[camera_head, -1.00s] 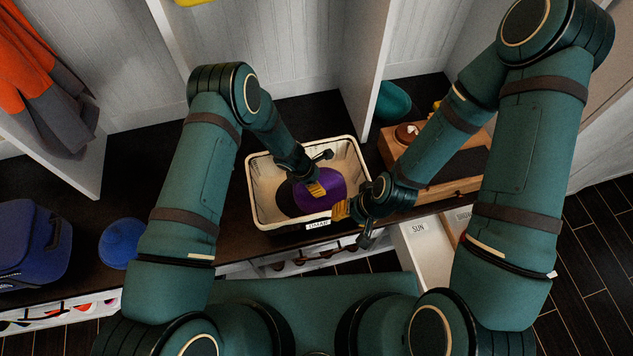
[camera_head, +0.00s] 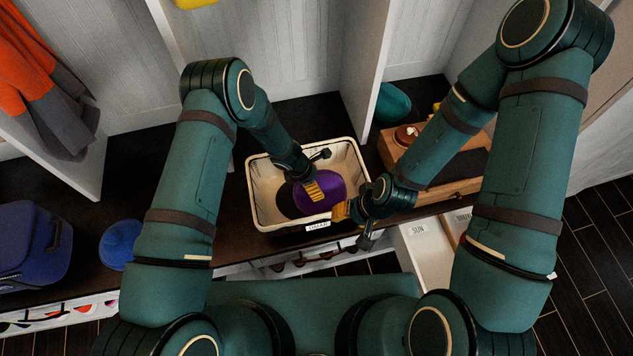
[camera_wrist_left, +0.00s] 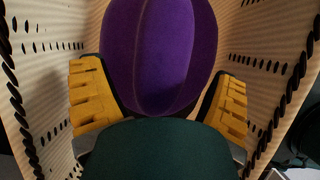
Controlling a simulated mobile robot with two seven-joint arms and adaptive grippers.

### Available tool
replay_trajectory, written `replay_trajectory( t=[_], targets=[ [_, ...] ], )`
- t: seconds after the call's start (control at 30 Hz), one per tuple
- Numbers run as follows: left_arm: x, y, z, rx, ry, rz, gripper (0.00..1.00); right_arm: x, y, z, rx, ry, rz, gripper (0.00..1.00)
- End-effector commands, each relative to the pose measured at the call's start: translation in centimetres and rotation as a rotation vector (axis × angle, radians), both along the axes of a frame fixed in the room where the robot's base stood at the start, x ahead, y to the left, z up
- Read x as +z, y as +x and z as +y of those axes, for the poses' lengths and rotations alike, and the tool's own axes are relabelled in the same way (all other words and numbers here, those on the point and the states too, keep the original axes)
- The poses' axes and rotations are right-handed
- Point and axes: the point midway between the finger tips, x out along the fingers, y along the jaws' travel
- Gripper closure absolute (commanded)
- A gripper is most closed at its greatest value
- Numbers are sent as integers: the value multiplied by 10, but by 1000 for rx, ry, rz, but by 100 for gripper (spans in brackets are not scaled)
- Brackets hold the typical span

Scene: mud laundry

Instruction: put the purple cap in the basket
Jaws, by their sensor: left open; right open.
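The purple cap (camera_head: 322,196) lies inside the cream basket (camera_head: 257,200), over its right half in the head view. A black item (camera_head: 288,203) lies beside it in the basket. My left gripper (camera_head: 314,188) is down in the basket at the cap. In the left wrist view the cap (camera_wrist_left: 160,55) lies just beyond and between its spread yellow fingers (camera_wrist_left: 160,105); whether they touch it I cannot tell. My right gripper (camera_head: 352,222) is open and empty, just outside the basket's front right corner.
The basket stands on a dark bench (camera_head: 180,229). A wooden box (camera_head: 436,170) is to its right, with a teal item (camera_head: 392,101) behind. A blue cap (camera_head: 120,244) and a blue bag (camera_head: 33,243) are at the left.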

Motion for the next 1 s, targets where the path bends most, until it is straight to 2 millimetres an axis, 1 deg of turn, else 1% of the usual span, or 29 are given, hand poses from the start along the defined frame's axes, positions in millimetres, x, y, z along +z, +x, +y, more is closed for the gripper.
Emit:
replay_trajectory(
  t=[0.03,0.2,0.4,0.53,0.67,0.77,0.83,0.87,0.9,0.97,1.0],
  targets=[
    [12,0,4,2,-1,-2,12,4,1,0,-2,0,-2,53],
    [46,-3,18,3,-1,-1,12,11,3,0,-5,-2,-7,53],
    [78,-6,31,1,0,-1,12,18,5,-1,-10,-3,-12,53],
    [90,-7,36,0,0,-1,12,20,6,-1,-11,-4,-15,53],
    [95,-12,42,-25,11,-3,12,21,7,-1,-12,-4,-15,53],
    [95,-30,58,-134,51,-21,12,21,7,-1,-12,-4,-15,53],
    [97,-49,75,-277,95,-52,12,21,7,-1,-12,-4,-15,53],
    [98,-60,82,-353,114,-70,12,21,7,-1,-12,-4,-15,53],
    [101,-73,92,-465,137,-100,12,21,7,-1,-12,-4,-15,53],
    [107,-93,105,-641,167,-154,12,21,7,-1,-12,-4,-15,53],
    [111,-105,112,-758,181,-199,12,21,7,-1,-12,-4,-15,53]
  ],
)
